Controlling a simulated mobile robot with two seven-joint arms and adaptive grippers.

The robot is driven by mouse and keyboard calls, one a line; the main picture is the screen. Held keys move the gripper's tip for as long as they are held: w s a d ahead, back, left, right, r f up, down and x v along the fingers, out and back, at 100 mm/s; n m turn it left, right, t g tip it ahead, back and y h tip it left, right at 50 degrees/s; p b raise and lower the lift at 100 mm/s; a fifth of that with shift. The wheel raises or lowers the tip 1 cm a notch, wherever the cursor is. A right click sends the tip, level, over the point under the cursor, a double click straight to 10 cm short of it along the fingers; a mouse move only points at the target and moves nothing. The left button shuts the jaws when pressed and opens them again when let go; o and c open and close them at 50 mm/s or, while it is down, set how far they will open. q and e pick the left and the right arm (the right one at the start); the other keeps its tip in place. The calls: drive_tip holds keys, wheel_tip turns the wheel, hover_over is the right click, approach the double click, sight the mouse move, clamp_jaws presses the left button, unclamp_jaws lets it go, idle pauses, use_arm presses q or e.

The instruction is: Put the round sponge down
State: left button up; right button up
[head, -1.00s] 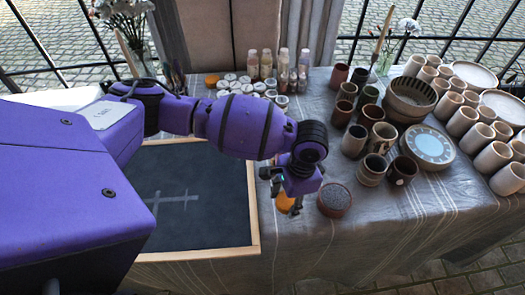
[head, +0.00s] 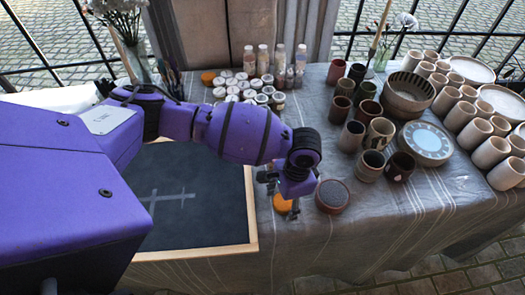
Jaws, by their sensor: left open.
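The round orange sponge (head: 282,204) is in the head view, near the table's front edge, just left of a dark round dish. It appears to rest on the cloth, though its underside is hard to see. My left gripper (head: 284,200) points down right at the sponge and is open, with one finger in front of its right side. The gripper hides part of the sponge, and I cannot tell whether a finger touches it. My right gripper is not in view.
The dark round dish (head: 332,196) stands close on the right. A wood-framed dark board (head: 205,225) lies left. Cups, bowls and a patterned plate (head: 425,143) fill the right side. Small paint jars (head: 247,86) and another orange round piece (head: 208,77) are at the back.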

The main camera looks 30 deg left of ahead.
use_arm(q)
drive_tip(key=shift+w+r, duration=0.15)
drive_tip(key=shift+r, duration=0.05)
wheel_tip(320, 180, up, 12)
drive_tip(key=p, duration=0.1)
drive_tip(key=shift+w+d, duration=0.4)
drive_tip(key=shift+d, duration=0.05)
idle(0.3)
